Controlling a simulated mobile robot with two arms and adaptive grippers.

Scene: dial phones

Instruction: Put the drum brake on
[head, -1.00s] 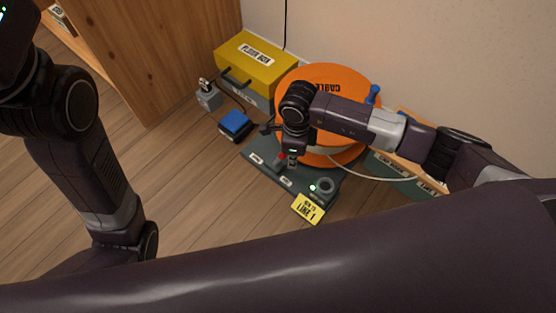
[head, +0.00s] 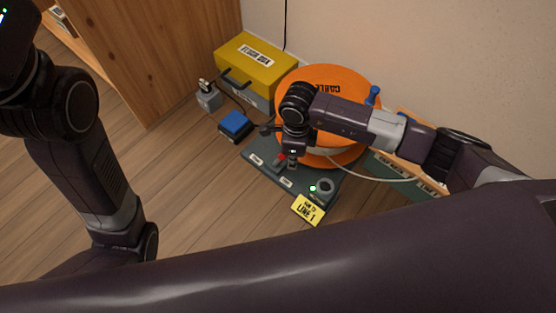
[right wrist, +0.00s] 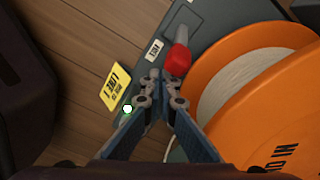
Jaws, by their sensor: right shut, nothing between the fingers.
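The cable drum (head: 350,85) is a large orange reel lying at an angle over a dark grey base (head: 262,166) on the floor. A short lever with a red knob (head: 281,157) stands on the base beside the drum; it also shows in the right wrist view as a red knob (right wrist: 178,59) on a grey stem. My right gripper (head: 292,165) is shut and empty, pointing down over the base. In the right wrist view its fingertips (right wrist: 161,88) sit just beside the red knob; I cannot tell whether they touch it. My left gripper is out of view.
A yellow box (head: 275,60), a blue block (head: 234,122) and a small grey device (head: 208,98) are left of the drum. A yellow LINE 1 tag (head: 308,209) lies at the base's front. A pale cable (head: 365,177) runs rightward. The wooden floor at left is clear.

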